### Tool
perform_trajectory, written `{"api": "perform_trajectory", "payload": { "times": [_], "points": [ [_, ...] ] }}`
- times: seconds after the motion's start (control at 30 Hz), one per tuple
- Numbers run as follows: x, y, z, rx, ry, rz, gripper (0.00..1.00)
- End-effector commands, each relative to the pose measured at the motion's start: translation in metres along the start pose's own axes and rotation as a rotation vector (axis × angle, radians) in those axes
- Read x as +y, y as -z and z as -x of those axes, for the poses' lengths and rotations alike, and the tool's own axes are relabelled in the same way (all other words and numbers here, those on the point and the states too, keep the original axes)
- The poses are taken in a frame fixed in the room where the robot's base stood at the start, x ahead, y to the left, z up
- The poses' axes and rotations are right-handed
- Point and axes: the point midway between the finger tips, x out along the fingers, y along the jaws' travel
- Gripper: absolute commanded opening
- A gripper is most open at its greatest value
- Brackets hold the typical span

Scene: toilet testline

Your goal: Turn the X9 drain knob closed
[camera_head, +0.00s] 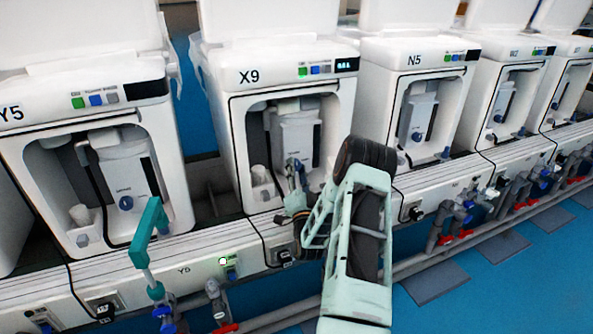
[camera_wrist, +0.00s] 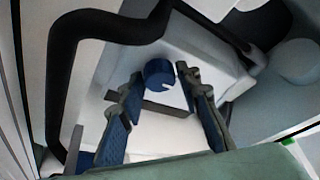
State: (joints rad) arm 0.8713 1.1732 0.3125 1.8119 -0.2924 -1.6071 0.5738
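The X9 unit (camera_head: 247,75) is the white machine left of centre in the head view, with an open bay. My gripper (camera_head: 295,168) reaches into this bay, in front of the white container (camera_head: 298,132). In the wrist view the blue drain knob (camera_wrist: 160,73) stands on the container's white face (camera_wrist: 165,132). My gripper (camera_wrist: 162,84) is open, one blue-padded finger on each side of the knob. Gaps show between knob and fingers, so neither seems to touch it. In the head view my gripper hides the X9 knob.
A black hose (camera_wrist: 62,85) curves along the left and top of the wrist view, near the fingers. A white cup (camera_head: 262,184) stands at the bay's lower left. Unit Y5 (camera_head: 60,92) is to the left and N5 (camera_head: 395,62) to the right. Pipes (camera_head: 440,225) run below.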

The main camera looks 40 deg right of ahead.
Motion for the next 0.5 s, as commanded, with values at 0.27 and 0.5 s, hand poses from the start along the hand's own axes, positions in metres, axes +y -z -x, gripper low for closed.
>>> {"api": "perform_trajectory", "payload": {
  "times": [0.27, 0.5],
  "points": [
    [0.0, 0.0, 0.0, 0.0, 0.0, -0.001, 0.45],
    [0.001, -0.001, 0.011, -0.003, -0.002, -0.002, 0.45]
  ]
}}
